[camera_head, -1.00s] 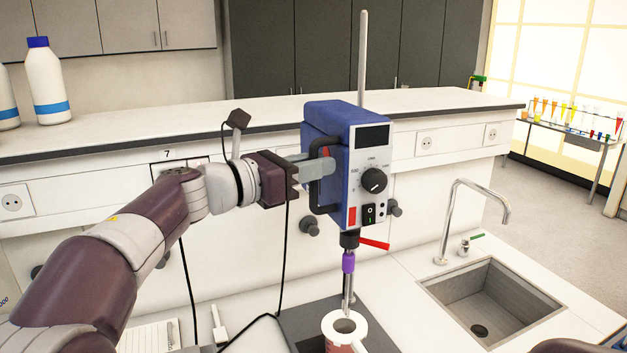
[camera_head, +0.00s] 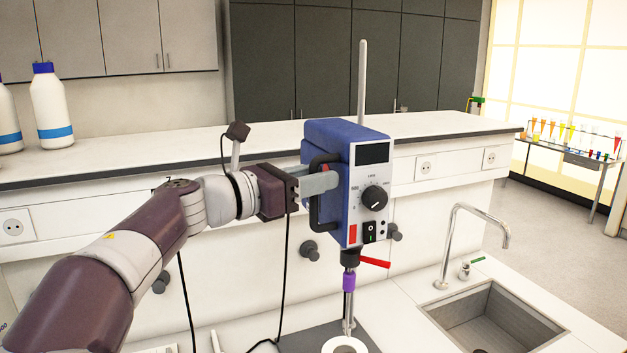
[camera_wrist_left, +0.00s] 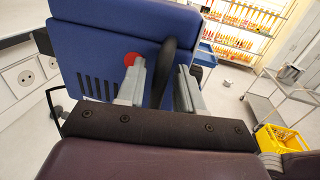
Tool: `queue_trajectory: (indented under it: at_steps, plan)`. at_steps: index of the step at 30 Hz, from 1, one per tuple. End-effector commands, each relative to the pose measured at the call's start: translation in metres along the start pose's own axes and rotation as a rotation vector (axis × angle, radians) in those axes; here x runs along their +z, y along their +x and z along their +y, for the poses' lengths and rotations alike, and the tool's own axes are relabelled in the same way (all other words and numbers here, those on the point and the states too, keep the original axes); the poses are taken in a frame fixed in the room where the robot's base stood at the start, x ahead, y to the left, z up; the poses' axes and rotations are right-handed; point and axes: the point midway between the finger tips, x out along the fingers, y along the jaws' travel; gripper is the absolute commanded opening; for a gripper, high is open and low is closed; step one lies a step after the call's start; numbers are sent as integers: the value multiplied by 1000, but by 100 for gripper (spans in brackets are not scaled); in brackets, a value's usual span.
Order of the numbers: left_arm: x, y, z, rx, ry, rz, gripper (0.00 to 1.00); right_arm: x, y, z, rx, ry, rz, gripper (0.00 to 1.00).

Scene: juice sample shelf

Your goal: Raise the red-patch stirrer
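The red-patch stirrer (camera_head: 348,190) is a blue box with a dial, a red patch low on its front and a black side handle (camera_head: 317,205). It is on an upright grey rod (camera_head: 363,80), its shaft pointing down toward a white-rimmed vessel (camera_head: 345,346). My left gripper (camera_head: 322,183) is at the handle. In the left wrist view its fingers (camera_wrist_left: 160,85) stand either side of the black handle (camera_wrist_left: 168,68); a narrow gap shows by the left finger, so they look open around it. A round red patch (camera_wrist_left: 131,59) shows on the blue casing. My right gripper is out of view.
A sink (camera_head: 490,312) with a tap (camera_head: 450,235) is to the right. A raised white bench (camera_head: 250,145) runs behind, with blue-capped white bottles (camera_head: 50,110) at left. A black cable hangs below my left wrist.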

Motion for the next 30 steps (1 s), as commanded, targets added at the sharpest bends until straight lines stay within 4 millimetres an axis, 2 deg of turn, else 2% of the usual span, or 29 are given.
queue_trajectory:
  at_steps: [7, 11, 15, 21, 25, 30]
  plan:
    - [-5, -8, 1, 0, -2, 3, 36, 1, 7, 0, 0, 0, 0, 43]
    - [-8, -32, 1, 4, 0, 2, 36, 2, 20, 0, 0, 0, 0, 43]
    - [-7, -68, 1, 5, 2, 1, 36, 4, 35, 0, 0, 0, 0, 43]
    - [-5, -109, 1, 3, 0, 2, 36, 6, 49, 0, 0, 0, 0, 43]
    - [-2, -123, 0, 2, 1, 1, 36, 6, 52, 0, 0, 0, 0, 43]
    - [-1, -127, 0, 0, 0, 1, 36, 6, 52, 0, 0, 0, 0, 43]
